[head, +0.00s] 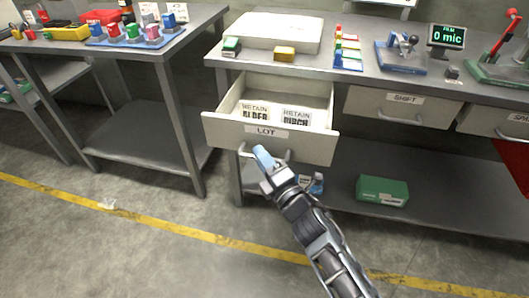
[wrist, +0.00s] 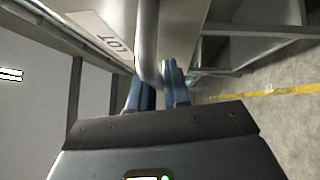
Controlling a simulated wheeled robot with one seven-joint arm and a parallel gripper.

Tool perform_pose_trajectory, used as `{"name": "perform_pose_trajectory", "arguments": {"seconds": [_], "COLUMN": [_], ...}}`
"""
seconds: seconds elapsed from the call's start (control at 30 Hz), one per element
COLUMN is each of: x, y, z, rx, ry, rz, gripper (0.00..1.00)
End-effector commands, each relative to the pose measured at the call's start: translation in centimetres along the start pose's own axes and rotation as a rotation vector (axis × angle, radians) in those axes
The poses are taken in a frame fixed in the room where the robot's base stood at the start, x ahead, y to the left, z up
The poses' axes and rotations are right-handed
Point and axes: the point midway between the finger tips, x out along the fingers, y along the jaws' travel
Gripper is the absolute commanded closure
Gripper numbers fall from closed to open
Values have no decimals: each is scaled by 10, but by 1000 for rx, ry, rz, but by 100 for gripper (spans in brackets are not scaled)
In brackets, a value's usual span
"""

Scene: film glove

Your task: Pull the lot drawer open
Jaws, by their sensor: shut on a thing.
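The lot drawer (head: 272,139) stands pulled out from the workbench in the head view, with its label reading LOT on the front. Two cards, reading RETAIN ALDER (head: 255,112) and RETAIN BIRCH (head: 296,117), lie inside it. My gripper (head: 264,158) is at the curved metal handle below the label. In the wrist view the blue fingers (wrist: 158,88) are on either side of the handle bar (wrist: 148,45), shut on it. The LOT label (wrist: 100,32) shows upside down at the upper left there. The contact point is partly hidden in the head view.
The shift drawer (head: 402,105) to the right is closed. A green box (head: 382,190) lies on the lower shelf. A side table (head: 150,60) with colored items stands at left.

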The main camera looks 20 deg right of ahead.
Motion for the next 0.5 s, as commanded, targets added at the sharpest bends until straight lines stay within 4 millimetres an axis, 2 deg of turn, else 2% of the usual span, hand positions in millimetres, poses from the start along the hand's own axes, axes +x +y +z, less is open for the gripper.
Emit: {"name": "perform_pose_trajectory", "arguments": {"seconds": [0.5], "x": [-6], "y": [0], "z": [-5], "rx": [1], "ry": [-1], "rz": [-3], "gripper": [100]}}
